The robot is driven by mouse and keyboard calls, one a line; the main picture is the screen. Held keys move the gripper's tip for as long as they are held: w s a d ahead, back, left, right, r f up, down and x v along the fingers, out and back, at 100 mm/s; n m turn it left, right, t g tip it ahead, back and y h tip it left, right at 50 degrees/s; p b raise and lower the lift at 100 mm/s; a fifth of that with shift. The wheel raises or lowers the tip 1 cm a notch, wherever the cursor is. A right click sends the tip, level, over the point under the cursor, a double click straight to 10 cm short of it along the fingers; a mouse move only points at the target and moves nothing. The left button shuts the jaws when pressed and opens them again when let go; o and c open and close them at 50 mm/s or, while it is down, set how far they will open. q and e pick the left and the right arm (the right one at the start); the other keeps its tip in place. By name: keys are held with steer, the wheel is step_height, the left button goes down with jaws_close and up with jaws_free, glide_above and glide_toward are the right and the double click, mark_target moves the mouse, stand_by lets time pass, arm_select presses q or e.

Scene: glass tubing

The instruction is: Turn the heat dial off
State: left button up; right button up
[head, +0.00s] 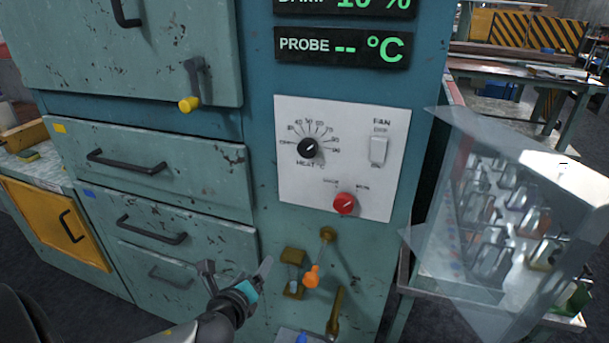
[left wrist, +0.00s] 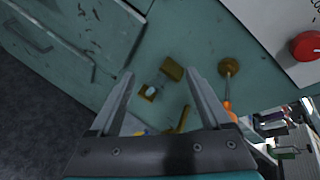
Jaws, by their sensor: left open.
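The heat dial (head: 310,148) is a round black knob on a white control panel (head: 290,190), with a ring of scale marks around it. A small white pointer on the knob looks turned to the upper right; the small lettering is hard to read. My left gripper (head: 236,267) is open and empty, below and to the left of the panel, in front of the cabinet. In the left wrist view my gripper (left wrist: 160,72) has its fingers spread, facing brass fittings, and the dial is out of frame. My right gripper does not show.
A fan switch (head: 378,150) and a red knob (head: 344,204) share the panel. Brass valves, one with an orange handle (head: 312,276), stick out below. A yellow-tipped latch (head: 190,104) and drawer handles project at left. A clear angled shield (head: 510,220) stands at right.

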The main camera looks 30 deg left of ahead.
arm_select(q)
steer(key=w+d+r+m+t+p, duration=0.1)
steer(key=d+r+m+t, duration=0.25)
steer(key=r, duration=0.85)
steer(key=m+t+p, duration=0.1)
steer(key=m+t, duration=0.1)
steer(key=m, duration=0.2)
glide_toward(306, 149)
steer(key=shift+h, duration=0.4)
steer(key=x, duration=0.4)
steer(key=p+x, duration=0.1)
steer(key=x, duration=0.4)
steer(key=shift+a, duration=0.25)
jaws_close()
